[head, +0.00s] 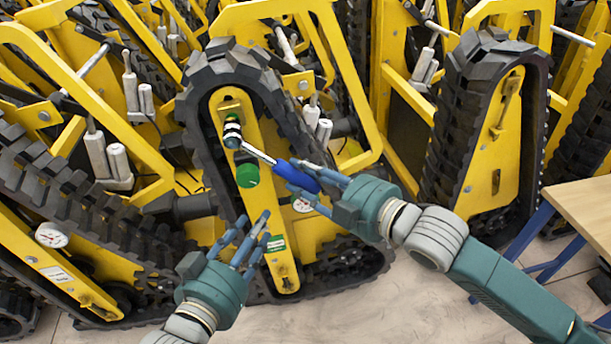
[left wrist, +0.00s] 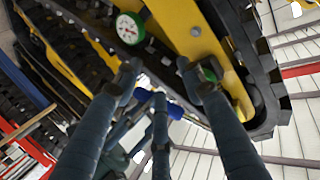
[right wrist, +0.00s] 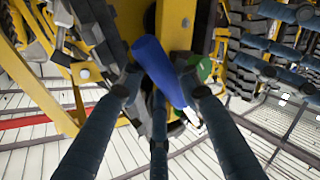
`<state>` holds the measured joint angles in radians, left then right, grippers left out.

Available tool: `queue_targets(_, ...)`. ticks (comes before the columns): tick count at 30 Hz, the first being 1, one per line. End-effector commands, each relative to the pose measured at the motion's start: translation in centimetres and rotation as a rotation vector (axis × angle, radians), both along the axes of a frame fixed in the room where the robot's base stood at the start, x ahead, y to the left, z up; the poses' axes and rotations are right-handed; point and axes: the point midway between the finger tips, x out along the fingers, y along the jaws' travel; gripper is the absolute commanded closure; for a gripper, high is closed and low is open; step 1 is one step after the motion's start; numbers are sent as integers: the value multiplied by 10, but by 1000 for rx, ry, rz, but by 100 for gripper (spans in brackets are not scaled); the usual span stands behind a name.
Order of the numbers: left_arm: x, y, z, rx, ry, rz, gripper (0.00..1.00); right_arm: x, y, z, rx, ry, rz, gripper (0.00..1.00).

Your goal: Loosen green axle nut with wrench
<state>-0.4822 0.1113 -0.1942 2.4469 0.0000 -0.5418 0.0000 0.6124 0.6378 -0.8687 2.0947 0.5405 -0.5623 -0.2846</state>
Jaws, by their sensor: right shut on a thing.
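The wrench has a blue handle (head: 296,175) and a silver shaft. Its far end meets a banded axle end (head: 232,131) on the yellow plate of the middle track; I cannot tell whether it is seated. A round green part, seemingly the green nut (head: 247,175), sits just below. My right gripper (head: 310,186) is shut on the blue handle, which also shows between its fingers in the right wrist view (right wrist: 160,72). My left gripper (head: 253,238) is open and empty in front of the lower yellow plate, below the green part.
Black rubber tracks and yellow frames crowd both sides and the back. A dial gauge (head: 302,205) is beside my right fingers, another (head: 51,235) at far left. A wooden table (head: 588,205) with blue legs stands at right. Pale floor (head: 400,310) is open in front.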

Motion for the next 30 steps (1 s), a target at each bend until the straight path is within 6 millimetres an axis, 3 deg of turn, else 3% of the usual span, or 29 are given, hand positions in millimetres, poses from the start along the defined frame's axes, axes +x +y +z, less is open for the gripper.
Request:
queue_targets(11, 0, 0, 0, 1, 4, 0, 60, 1, 1, 2, 3, -3, 1, 100)
queue_targets(30, -6, 4, -19, 21, 85, 5, 60, 4, 1, 3, 3, -1, 5, 100)
